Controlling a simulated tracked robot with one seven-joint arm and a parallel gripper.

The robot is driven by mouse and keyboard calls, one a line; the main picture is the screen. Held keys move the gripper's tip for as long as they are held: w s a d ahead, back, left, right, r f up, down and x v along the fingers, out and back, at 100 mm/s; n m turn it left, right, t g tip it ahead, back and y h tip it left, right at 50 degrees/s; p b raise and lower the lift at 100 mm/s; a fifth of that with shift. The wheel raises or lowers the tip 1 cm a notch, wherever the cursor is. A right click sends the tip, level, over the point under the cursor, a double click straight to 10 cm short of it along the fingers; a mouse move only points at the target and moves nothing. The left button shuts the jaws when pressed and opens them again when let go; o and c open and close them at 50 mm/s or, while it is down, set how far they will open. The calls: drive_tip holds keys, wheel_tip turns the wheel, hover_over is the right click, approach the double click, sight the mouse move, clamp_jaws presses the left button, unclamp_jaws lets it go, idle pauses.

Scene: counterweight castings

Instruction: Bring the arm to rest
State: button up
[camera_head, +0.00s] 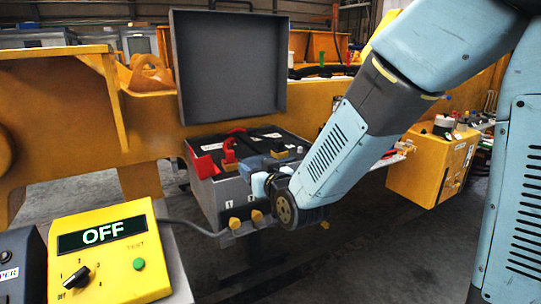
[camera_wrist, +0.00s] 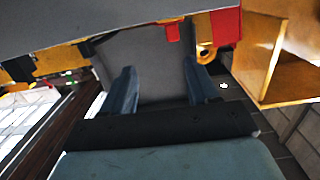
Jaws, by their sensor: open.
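My gripper (camera_wrist: 162,88) is open in the wrist view, its two blue-grey fingers apart with nothing held between them. Behind the gap is a plain grey surface. In the head view my light blue arm reaches down from the upper right, and its wrist end is in front of and over the near right part of an open grey box (camera_head: 203,193). The fingertips cannot be clearly made out there, and I cannot tell whether they touch the box. The box's grey lid (camera_head: 228,65) stands upright.
Red clamps (camera_head: 229,150) sit on the box's dark top. A yellow tester (camera_head: 108,255) reading OFF, with a cable, stands at the lower left. A yellow box (camera_head: 428,170) hangs at the right. A yellow beam (camera_head: 60,110) runs behind. The floor at lower right looks clear.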

drive_tip(key=s+d+r+m+g+h, duration=0.2)
drive_tip(key=d+h, duration=0.1)
drive_tip(key=d, duration=0.6)
drive_tip(key=s+d+r+m+g+h, duration=0.1)
drive_tip(key=d+r+g+h, duration=0.1)
drive_tip(key=d, duration=0.7)
drive_tip(key=s+d+r+m+g+h, duration=0.1)
drive_tip(key=s+d+m+g+h, duration=0.2)
drive_tip(key=s+d, duration=1)
drive_tip(key=s+g+h, duration=0.1)
drive_tip(key=s+g, duration=0.1)
drive_tip(key=s, duration=0.2)
drive_tip(key=shift+s+d, duration=0.4)
drive_tip(key=shift+r, duration=0.1)
